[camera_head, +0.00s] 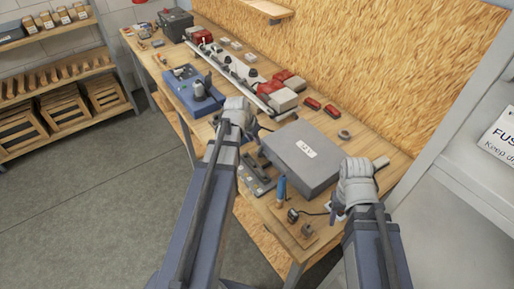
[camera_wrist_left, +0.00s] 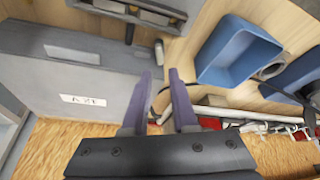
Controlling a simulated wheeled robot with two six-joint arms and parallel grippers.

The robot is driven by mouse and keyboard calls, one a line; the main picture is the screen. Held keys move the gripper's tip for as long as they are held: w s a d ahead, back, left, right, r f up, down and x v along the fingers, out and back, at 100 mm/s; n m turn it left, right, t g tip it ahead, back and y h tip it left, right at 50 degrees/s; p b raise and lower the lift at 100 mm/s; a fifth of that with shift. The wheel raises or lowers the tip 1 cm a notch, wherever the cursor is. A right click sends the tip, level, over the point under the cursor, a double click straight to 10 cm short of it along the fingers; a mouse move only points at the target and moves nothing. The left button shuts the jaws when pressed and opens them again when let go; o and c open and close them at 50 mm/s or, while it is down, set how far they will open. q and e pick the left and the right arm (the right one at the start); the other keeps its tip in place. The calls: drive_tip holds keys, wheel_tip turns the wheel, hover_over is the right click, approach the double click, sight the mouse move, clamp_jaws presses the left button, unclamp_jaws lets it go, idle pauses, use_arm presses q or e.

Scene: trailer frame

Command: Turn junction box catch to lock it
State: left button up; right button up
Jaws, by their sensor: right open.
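The junction box (camera_head: 296,158) is a closed grey box with a white label on the bench; its side and label also show in the left wrist view (camera_wrist_left: 62,78). A small grey piece (camera_wrist_left: 159,48) at the box's edge may be the catch; I cannot tell its turn. My left gripper (camera_head: 264,124) is beside the box's far left corner. In the left wrist view its two purple fingers (camera_wrist_left: 166,80) stand apart, with nothing clearly held between them. My right gripper (camera_head: 335,212) is open at the box's near right side, low over the bench edge.
A blue bin-like unit (camera_head: 192,92) stands further left on the bench. A rail with red and grey parts (camera_head: 235,70) runs along the back. A blue-handled tool (camera_head: 281,188) and a dark metal bracket (camera_head: 256,178) lie before the box. A dark cable passes near the left fingers.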

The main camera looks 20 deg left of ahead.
sight(259, 148)
use_arm(q)
drive_tip(key=b+x, duration=0.5)
drive_tip(key=x, duration=0.2)
drive_tip(key=shift+b, duration=0.4)
use_arm(e)
wheel_tip(259, 148, down, 6)
drive_tip(key=shift+f, duration=0.15)
use_arm(q)
drive_tip(key=shift+r, duration=0.1)
clamp_jaws()
